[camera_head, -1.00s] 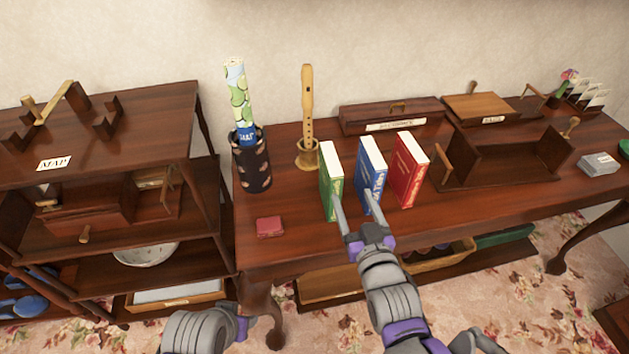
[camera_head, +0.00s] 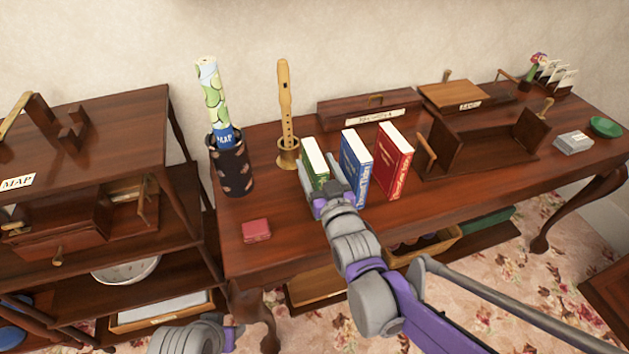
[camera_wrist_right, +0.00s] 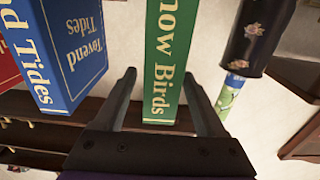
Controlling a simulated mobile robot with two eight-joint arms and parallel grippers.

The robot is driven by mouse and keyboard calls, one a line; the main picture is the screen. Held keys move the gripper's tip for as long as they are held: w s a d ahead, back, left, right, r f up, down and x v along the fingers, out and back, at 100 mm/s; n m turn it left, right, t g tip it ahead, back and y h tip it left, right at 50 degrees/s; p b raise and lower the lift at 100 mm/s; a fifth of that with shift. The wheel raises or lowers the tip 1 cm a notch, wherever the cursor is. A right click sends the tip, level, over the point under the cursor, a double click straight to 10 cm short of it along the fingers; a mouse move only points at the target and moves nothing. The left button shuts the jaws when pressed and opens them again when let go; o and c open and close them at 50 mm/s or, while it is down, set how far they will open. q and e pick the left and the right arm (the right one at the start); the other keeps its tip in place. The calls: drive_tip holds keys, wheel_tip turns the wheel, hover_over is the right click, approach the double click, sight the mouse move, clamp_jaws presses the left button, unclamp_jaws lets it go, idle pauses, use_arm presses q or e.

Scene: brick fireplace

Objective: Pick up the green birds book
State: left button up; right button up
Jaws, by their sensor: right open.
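The green birds book (camera_head: 316,160) stands upright on the dark wooden table, leftmost of three books in the head view. In the right wrist view its spine (camera_wrist_right: 168,60) reads "now Birds". My right gripper (camera_head: 322,178) is at the book's front, hiding its lower part in the head view. In the right wrist view the open fingers (camera_wrist_right: 162,98) lie on either side of the green spine, with gaps showing between them and the book. My left arm shows only as a part at the bottom edge of the head view; its gripper fingers are not visible.
A blue book (camera_head: 356,165) and a red book (camera_head: 394,165) stand just right. A recorder in a holder (camera_head: 287,150) and a dark cup with a rolled map (camera_head: 231,165) are left. A small red box (camera_head: 256,230) lies near the table's front left.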

drive_tip(key=shift+x, duration=1)
clamp_jaws()
idle(0.7)
